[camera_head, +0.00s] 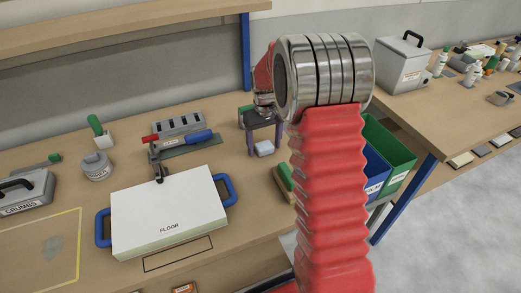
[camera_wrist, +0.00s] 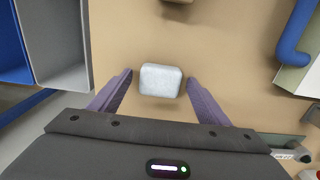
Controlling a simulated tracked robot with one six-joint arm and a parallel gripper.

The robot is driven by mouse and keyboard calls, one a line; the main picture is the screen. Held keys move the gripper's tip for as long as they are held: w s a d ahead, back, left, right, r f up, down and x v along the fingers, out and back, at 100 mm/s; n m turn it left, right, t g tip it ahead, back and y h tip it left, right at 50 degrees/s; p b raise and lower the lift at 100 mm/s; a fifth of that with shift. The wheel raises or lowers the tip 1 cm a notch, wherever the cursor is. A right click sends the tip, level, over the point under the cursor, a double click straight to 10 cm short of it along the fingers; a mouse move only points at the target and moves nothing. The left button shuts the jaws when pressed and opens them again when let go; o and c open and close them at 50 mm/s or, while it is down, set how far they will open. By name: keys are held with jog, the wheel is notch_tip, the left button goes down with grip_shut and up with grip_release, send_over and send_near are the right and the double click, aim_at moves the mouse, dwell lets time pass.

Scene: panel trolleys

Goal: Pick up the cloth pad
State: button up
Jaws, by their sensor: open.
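The cloth pad (camera_wrist: 160,80) is a small, pale blue-grey block with rounded corners on the wooden bench. In the wrist view it lies between the tips of my open gripper (camera_wrist: 160,86), with a gap on each side. In the head view the pad (camera_head: 263,148) sits just below my gripper (camera_head: 262,128), whose purple fingers straddle it. I cannot tell the exact height of the fingertips above the bench. My red arm sleeve hides part of the bench to the right.
A white "FLOOR" panel (camera_head: 170,212) with blue handles lies left of the pad. A green-handled brush (camera_head: 284,182) lies nearer. Blue (camera_head: 376,172) and green (camera_head: 390,155) bins hang at the bench's right edge. A grey clamp tray (camera_head: 180,125) stands behind left.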

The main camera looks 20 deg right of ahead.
jog(key=shift+c, duration=0.2)
jog(key=c, duration=1.1)
